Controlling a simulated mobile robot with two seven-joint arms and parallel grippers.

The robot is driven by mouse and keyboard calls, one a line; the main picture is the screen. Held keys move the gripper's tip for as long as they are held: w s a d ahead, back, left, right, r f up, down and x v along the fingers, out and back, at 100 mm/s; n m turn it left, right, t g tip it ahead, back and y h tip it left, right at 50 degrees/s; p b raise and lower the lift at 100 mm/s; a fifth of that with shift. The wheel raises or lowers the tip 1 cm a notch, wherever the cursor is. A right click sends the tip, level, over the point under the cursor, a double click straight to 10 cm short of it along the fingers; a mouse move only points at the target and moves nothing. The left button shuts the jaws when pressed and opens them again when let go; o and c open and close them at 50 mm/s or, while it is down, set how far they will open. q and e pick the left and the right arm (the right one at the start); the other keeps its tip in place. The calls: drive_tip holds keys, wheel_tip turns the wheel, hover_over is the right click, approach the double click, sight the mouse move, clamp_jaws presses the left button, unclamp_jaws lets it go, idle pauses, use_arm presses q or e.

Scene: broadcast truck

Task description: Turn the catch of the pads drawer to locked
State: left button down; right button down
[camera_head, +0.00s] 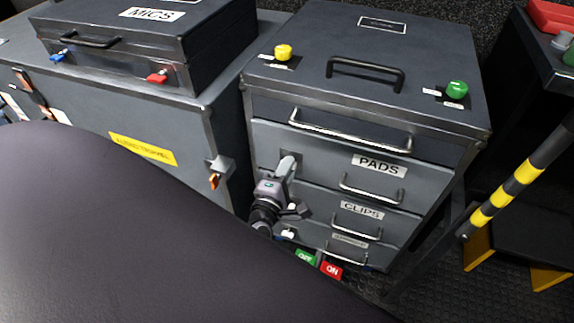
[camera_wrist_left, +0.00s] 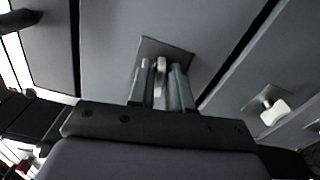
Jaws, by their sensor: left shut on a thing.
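The pads drawer (camera_head: 325,147) is the top drawer of the dark cabinet, with the PADS label at its right and a long bar handle above. It looks closed. My left gripper (camera_head: 287,166) is at the left part of this drawer front and hides the catch in the head view. In the left wrist view the catch (camera_wrist_left: 160,72) is a small pale tab on a square dark plate (camera_wrist_left: 174,50). My left gripper (camera_wrist_left: 160,88) is shut on this tab, with one finger on each side. I cannot tell whether the catch stands at locked. My right gripper is not in view.
The clips drawer (camera_head: 322,203) lies below; a neighbouring catch (camera_wrist_left: 274,112) shows in the left wrist view. Yellow (camera_head: 283,52) and green (camera_head: 457,89) knobs sit on the cabinet top. A MICS case (camera_head: 150,45) stands left. A yellow-black striped pole (camera_head: 505,190) rises at the right.

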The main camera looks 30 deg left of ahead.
use_arm(q)
drive_tip(key=shift+m+p, duration=0.3)
drive_tip(key=shift+m, duration=0.6)
drive_tip(key=shift+f, duration=0.1)
drive_tip(key=c, duration=1.2)
unclamp_jaws()
drive_tip(key=shift+c, duration=0.2)
drive_tip(key=v, duration=0.7)
drive_tip(key=shift+p, duration=0.4)
drive_tip(key=shift+s+d, duration=0.1)
